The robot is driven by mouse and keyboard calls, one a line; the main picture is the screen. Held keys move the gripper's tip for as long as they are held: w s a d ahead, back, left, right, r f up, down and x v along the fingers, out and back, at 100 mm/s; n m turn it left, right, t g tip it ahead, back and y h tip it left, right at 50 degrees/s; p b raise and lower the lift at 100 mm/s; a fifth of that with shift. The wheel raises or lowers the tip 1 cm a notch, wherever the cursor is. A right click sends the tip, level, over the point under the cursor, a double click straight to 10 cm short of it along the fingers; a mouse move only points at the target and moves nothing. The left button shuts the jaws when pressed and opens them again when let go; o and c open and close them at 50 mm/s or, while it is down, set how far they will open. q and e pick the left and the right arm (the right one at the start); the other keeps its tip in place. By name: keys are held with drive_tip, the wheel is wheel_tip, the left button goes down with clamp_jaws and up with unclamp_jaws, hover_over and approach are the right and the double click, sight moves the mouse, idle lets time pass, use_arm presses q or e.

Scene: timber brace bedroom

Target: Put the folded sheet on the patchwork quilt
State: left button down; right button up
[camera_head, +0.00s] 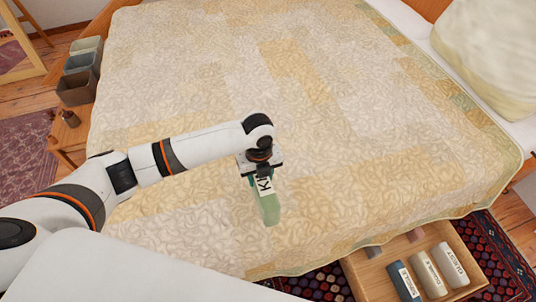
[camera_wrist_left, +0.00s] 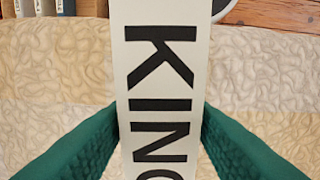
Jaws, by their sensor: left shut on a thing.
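The folded sheet (camera_head: 269,207) is pale green with a white band lettered in black. In the left wrist view the band (camera_wrist_left: 160,75) reads "KIN" and part of another letter. My left gripper (camera_head: 262,178) is shut on the sheet, its teal fingers pressing both sides in the wrist view. The sheet hangs from the gripper, its long side roughly upright, over the near part of the patchwork quilt (camera_head: 200,80). I cannot tell whether its lower end touches the quilt. The quilt is cream and yellow and covers the bed. My right gripper is not in view.
An open wooden drawer (camera_head: 372,282) at the bottom right holds several labelled rolls. A white pillow (camera_head: 490,45) lies at the upper right. Most of the quilt is bare.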

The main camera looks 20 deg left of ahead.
use_arm(q)
drive_tip(key=w+r+m+p, duration=0.15)
drive_tip(key=w+m, duration=0.35)
drive_tip(key=m, duration=0.5)
wheel_tip(320, 180, down, 8)
drive_tip(key=b, duration=0.8)
drive_tip(key=shift+s+d+b, duration=0.25)
drive_tip(key=shift+d+b, duration=0.1)
drive_tip(key=shift+d, duration=0.05)
drive_tip(key=shift+r, duration=0.1)
drive_tip(key=shift+f+b, duration=0.3)
drive_tip(key=shift+f, duration=0.35)
drive_tip(key=c, duration=0.7)
unclamp_jaws()
wheel_tip(320, 180, up, 12)
drive_tip(key=shift+r, duration=0.1)
